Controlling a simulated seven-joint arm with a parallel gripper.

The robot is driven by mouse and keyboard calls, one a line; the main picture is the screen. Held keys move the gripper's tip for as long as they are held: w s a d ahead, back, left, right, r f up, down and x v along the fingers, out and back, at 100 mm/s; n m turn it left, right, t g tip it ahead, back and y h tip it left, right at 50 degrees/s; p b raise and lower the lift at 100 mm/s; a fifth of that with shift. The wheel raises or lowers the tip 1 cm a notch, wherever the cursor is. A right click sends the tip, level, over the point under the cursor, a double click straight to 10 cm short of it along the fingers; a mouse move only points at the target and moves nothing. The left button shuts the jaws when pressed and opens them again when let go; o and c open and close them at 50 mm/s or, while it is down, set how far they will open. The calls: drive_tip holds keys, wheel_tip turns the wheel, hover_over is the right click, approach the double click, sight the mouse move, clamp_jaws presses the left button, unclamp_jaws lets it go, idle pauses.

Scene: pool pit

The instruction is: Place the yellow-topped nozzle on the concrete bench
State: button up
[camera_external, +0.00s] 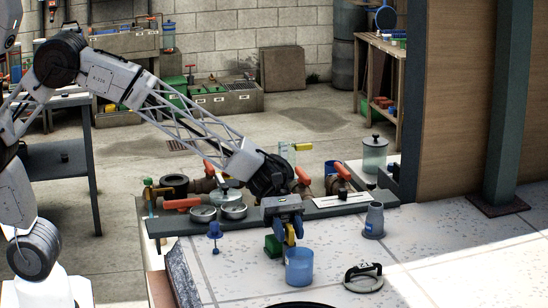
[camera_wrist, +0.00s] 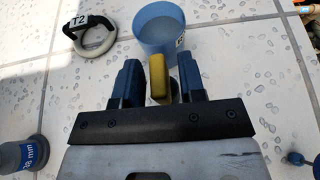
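A yellow top (camera_wrist: 158,76) shows between my gripper's blue fingers in the wrist view; the body below it is mostly hidden. In the external view the yellow (camera_external: 290,238) shows just behind and above the blue cup (camera_external: 299,267). My gripper (camera_wrist: 158,80) points down over the pale tiled surface (camera_external: 225,268). Its fingers are apart, and a narrow gap shows beside the yellow part, so it does not look clamped. I cannot tell which surface is the concrete bench; a low grey concrete trough (camera_external: 230,103) stands at the back.
A small blue piece (camera_external: 215,234) stands left. Pipes and bowls (camera_external: 233,211) line the back edge.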

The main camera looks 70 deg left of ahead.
drive_tip(key=shift+r, duration=0.15)
drive_tip(key=shift+v, duration=0.85)
drive_tip(key=v, duration=1)
drive_tip(key=shift+a, duration=0.15)
drive_tip(key=s+a+m+t+y, duration=0.1)
drive_tip(key=s+a+m+y, duration=0.3)
drive_tip(key=s, duration=0.8)
drive_tip(key=s+a+m+y, duration=0.5)
drive_tip(key=s+a+m, duration=0.3)
drive_tip(key=s+a, duration=0.4)
drive_tip(key=s+a+m+t+y, duration=0.1)
drive_tip(key=s+a+m+y, duration=0.3)
drive_tip(key=s, duration=0.9)
drive_tip(key=a+m, duration=0.2)
drive_tip(key=a, duration=0.2)
drive_tip(key=shift+s+t, duration=0.25)
drive_tip(key=shift+t, duration=0.05)
